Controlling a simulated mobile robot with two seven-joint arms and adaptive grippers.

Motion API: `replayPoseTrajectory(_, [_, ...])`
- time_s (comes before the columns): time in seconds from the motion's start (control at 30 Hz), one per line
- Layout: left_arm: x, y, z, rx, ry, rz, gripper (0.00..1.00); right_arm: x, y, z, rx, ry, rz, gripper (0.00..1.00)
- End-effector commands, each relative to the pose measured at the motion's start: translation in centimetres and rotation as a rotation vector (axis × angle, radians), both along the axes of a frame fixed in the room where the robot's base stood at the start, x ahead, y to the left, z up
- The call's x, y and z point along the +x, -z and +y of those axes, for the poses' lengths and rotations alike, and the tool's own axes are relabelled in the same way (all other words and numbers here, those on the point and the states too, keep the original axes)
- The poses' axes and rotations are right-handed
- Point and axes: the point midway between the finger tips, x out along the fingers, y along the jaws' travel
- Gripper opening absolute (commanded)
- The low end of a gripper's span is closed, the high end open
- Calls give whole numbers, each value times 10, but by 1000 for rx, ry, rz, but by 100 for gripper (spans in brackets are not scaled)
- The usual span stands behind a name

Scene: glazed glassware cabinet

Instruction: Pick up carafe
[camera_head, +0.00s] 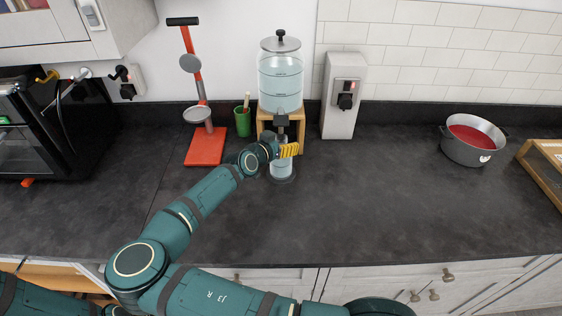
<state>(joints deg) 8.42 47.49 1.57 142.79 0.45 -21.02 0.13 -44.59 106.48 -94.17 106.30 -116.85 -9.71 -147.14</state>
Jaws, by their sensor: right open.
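A small clear glass vessel, which looks like the carafe (281,170), stands upright on the dark counter below the spout of a glass dispenser (280,82). Its base is dark and round. My right gripper (289,150) has yellow fingers and is open at the vessel's upper part, hiding its top. I cannot tell whether the fingers are around it, touching it or just in front of it. My left gripper is not in view.
A red stand with a grey dish (204,146) and a green cup (243,122) stand left of the dispenser. A grey-white box (343,112) stands to its right. A pot with red contents (473,140) is further right. The counter between (390,190) is clear.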

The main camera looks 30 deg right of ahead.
Motion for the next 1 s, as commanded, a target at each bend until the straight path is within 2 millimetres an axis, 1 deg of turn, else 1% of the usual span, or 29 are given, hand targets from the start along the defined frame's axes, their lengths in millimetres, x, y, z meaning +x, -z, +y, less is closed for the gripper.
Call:
replayPoseTrajectory(0.2, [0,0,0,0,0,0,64,0,0,0,0,-1,0,77])
replayPoseTrajectory(0.27, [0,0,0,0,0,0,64,0,0,0,0,0,0,56])
replayPoseTrajectory(0.3, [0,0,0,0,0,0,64,0,0,0,0,0,0,42])
replayPoseTrajectory(0.37, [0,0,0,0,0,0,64,0,0,0,0,0,0,21])
replayPoseTrajectory(0.4, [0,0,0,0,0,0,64,0,0,0,0,-1,0,7])
replayPoseTrajectory(0.43, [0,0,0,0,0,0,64,0,0,0,0,-1,0,0])
replayPoseTrajectory(0.77, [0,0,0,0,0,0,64,0,-1,0,0,-1,-2,0])
replayPoseTrajectory(1.0, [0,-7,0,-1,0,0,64,0,-3,-2,-1,0,0,0])
